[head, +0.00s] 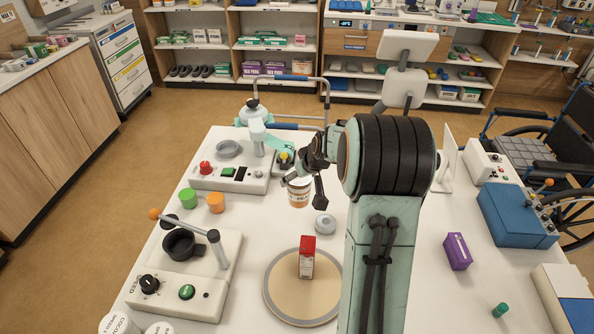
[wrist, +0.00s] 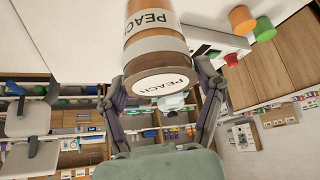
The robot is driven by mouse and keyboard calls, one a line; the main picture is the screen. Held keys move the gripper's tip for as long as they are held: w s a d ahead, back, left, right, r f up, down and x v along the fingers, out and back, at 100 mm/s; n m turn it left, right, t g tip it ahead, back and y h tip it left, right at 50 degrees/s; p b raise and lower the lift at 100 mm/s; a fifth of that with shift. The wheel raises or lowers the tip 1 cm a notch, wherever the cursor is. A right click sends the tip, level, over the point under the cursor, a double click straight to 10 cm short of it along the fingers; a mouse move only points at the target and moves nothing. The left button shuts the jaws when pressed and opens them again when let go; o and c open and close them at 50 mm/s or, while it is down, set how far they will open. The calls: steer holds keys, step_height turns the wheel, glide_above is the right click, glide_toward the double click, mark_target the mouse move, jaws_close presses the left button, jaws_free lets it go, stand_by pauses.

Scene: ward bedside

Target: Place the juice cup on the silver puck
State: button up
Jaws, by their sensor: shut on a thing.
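The juice cup (head: 298,196) is an orange-brown cup with a white label, part of which reads PEACH in the wrist view (wrist: 157,50). My gripper (head: 306,186) is shut on it, with one finger on each side in the wrist view (wrist: 165,92). The cup looks roughly upright in the head view, over the white table; how high it is held is hard to tell. The silver puck (head: 325,224) is a small grey disc on the table, just right of and nearer than the cup. The cup is apart from it in the picture.
A round tan board (head: 283,298) with a red carton (head: 307,258) stands in front of the puck. Green (head: 188,198) and orange (head: 216,203) cylinders sit left. A white machine (head: 238,180) is behind them, another (head: 205,298) at front left. A purple box (head: 457,251) lies right.

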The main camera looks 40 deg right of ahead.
steer(key=s+a+r, duration=0.1)
steer(key=s+r, duration=0.1)
steer(key=s, duration=0.5)
steer(key=s+a+r, duration=0.1)
steer(key=s+r, duration=0.1)
steer(key=s, duration=0.5)
steer(key=shift+w+d+f, duration=1.45)
steer(key=shift+w+f, duration=0.25)
steer(key=shift+f, duration=0.5)
steer(key=shift+w+d+f, duration=1.45)
steer(key=shift+w+f, duration=0.3)
steer(key=shift+f, duration=0.5)
steer(key=shift+w+d+f, duration=1.45)
steer(key=shift+w+f, duration=0.25)
steer(key=shift+f, duration=0.5)
steer(key=shift+f, duration=0.15)
steer(key=o, duration=1.2)
